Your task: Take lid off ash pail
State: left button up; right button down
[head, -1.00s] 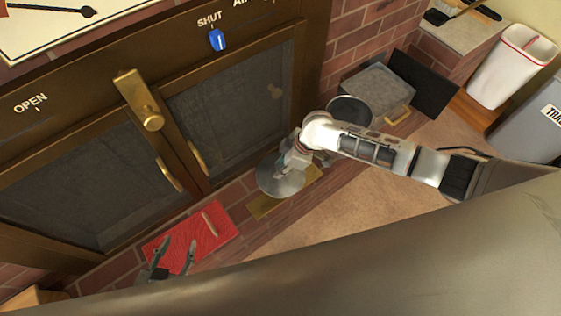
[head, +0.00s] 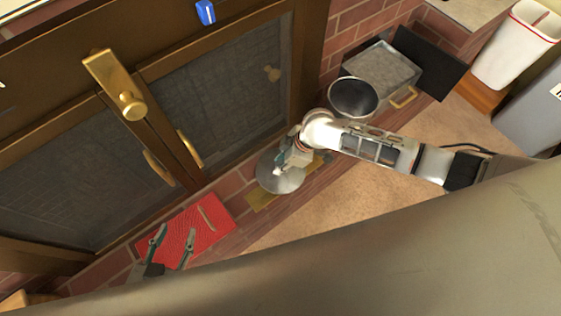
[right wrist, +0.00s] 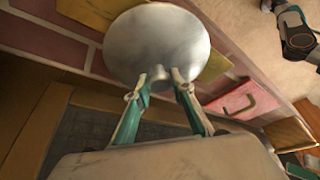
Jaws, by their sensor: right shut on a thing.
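The ash pail (head: 354,96) is a round, dark metal pail with an open top, standing on the brick hearth right of the fireplace doors. Its lid (head: 279,181), a round silvery disc, is apart from the pail, to its lower left. My right gripper (head: 281,168) is shut on the lid's small knob; the right wrist view shows the lid (right wrist: 157,40) beyond the fingertips (right wrist: 160,80). A brass-coloured plate shows partly behind the lid; I cannot tell whether they touch. My left gripper (head: 174,238) is open and empty near the red mat.
A grey metal box (head: 383,68) with a brass handle stands beside the pail. Glass fireplace doors (head: 226,98) rise behind. A white bin (head: 517,45) stands at upper right.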

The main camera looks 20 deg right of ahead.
pick_arm(q)
jog(key=shift+s+f, duration=0.4)
jog(key=shift+f, duration=0.15)
pick_arm(e)
jog(key=shift+f, duration=0.6)
jog(key=c, duration=1.6)
grip_release()
jog(key=shift+c, duration=0.2)
jog(key=shift+o, duration=0.3)
jog(key=o, duration=0.5)
